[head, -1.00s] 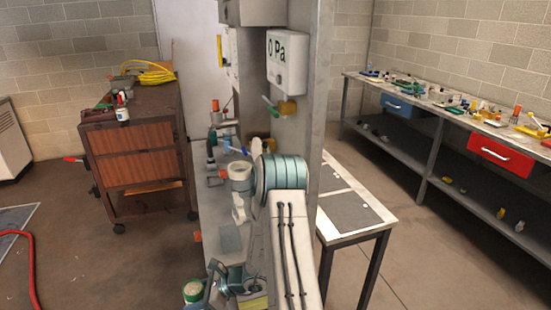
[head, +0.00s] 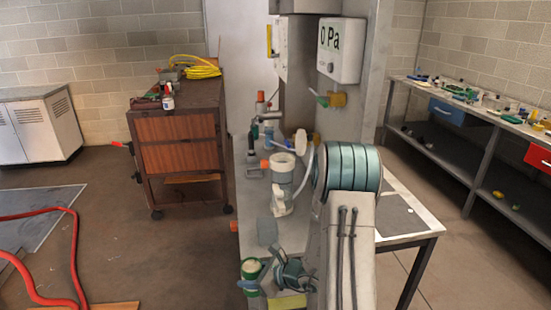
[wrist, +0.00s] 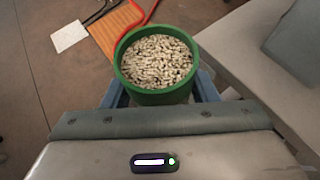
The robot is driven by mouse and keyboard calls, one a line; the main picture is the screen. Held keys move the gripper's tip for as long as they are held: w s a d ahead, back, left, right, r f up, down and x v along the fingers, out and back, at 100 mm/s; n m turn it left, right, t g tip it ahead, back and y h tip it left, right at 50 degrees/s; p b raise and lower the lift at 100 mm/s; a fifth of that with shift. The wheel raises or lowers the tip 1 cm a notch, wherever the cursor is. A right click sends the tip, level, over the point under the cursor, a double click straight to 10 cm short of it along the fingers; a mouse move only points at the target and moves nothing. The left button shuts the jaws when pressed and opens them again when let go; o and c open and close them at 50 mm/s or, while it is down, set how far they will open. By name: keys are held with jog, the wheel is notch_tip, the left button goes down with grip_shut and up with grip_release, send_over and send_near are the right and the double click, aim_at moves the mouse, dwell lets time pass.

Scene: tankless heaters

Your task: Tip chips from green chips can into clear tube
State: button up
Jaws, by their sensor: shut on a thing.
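The green chips can (head: 250,268) is at the lower middle of the head view, upright, its open top facing up. In the wrist view the green can (wrist: 155,97) is full of small pale chips (wrist: 157,62). My gripper (head: 258,280) is shut on the can, with a blue finger on each side in the wrist view. A pale, see-through upright cylinder (head: 282,171), seemingly the clear tube, stands on the bench beyond the can. It has an open, light rim and an orange fitting at its left. The can is apart from it, at the bench's left edge.
The narrow grey bench (head: 264,197) holds pipe fittings and valves behind the tube. A wall panel with a "0 Pa" gauge (head: 340,50) stands right of it. A brown cart (head: 178,140) stands left. Open floor (head: 150,250) lies left of the bench.

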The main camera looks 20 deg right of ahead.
jog(key=s+d+r+m+h, duration=0.1)
jog(key=d+r+m+h, duration=0.3)
jog(key=r, duration=0.6)
jog(key=s+d+r+m+t+h, duration=0.1)
jog(key=d+r+m+h, duration=0.4)
jog(key=d+r, duration=0.3)
jog(key=s+d+r+m+t+h, duration=0.1)
jog(key=d+r+m+h, duration=0.3)
jog(key=r, duration=0.9)
jog(key=shift+s+d+r, duration=0.3)
jog(key=shift+s+d, duration=0.25)
jog(key=shift+d, duration=0.65)
